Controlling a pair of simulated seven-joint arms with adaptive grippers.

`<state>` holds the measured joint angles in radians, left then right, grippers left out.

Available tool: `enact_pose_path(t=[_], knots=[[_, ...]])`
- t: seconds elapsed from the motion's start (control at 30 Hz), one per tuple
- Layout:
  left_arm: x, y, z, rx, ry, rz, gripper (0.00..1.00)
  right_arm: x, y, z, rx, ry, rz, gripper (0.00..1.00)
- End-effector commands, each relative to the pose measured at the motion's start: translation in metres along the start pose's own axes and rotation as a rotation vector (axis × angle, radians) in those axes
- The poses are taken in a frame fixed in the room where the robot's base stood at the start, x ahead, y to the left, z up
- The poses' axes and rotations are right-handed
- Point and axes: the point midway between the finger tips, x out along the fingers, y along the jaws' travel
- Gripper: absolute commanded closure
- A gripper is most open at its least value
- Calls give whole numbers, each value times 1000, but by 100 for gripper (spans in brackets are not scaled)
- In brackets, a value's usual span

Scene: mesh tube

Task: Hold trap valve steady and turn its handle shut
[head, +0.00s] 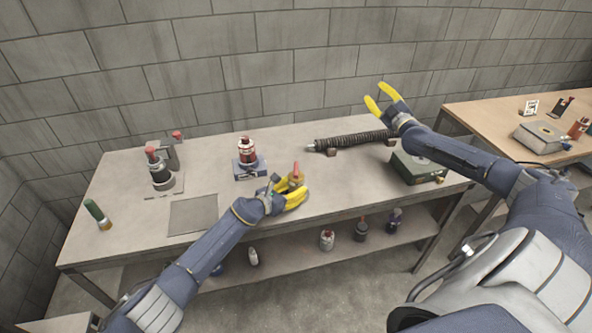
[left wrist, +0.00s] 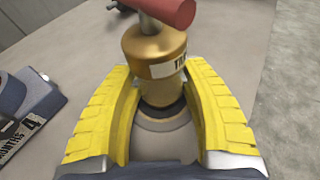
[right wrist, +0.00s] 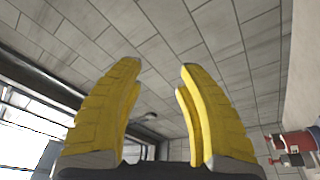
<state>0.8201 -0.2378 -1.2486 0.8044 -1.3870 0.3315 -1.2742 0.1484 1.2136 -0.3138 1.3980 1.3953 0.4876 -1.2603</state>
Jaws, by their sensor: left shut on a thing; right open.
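The trap valve (head: 295,181) is a small brass body with a red handle (head: 296,169), standing near the front edge of the bench. In the left wrist view the brass body (left wrist: 155,62) carries a white label, and the red handle (left wrist: 168,10) crosses its top, cut by the frame edge. My left gripper (head: 291,196) is shut on the valve, its yellow fingers on both sides of the body; they also show in the left wrist view (left wrist: 170,110). My right gripper (head: 376,98) is open and empty, raised above the bench's back right, facing the wall in the right wrist view (right wrist: 160,85).
A red and white canister on a blue-grey base (head: 250,168) stands left of the valve. A ribbed mesh tube (head: 350,141) lies behind, with a dark green box (head: 416,168) at right. A grey mat (head: 193,214), a green cylinder (head: 97,213) and dark red-topped devices (head: 160,172) are left.

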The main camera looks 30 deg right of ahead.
Motion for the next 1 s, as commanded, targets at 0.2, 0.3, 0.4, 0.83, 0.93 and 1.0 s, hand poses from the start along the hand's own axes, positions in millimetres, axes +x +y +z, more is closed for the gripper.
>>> enact_pose_path(t=[0.2,0.3,0.4,0.83,0.93,1.0], knots=[[0,0,0,0,1,0,69,28,108,33,-123,-141,-7,64],[0,0,0,0,1,0,69,32,128,41,-141,-189,-43,64],[0,0,0,0,1,0,69,39,100,38,-134,-204,-140,64],[0,0,0,0,1,0,69,40,-96,-38,-152,-131,-714,64],[0,0,0,0,1,0,69,32,-134,-63,-183,-95,-850,64],[0,0,0,0,1,0,69,24,-158,-80,-211,-66,-942,64]])
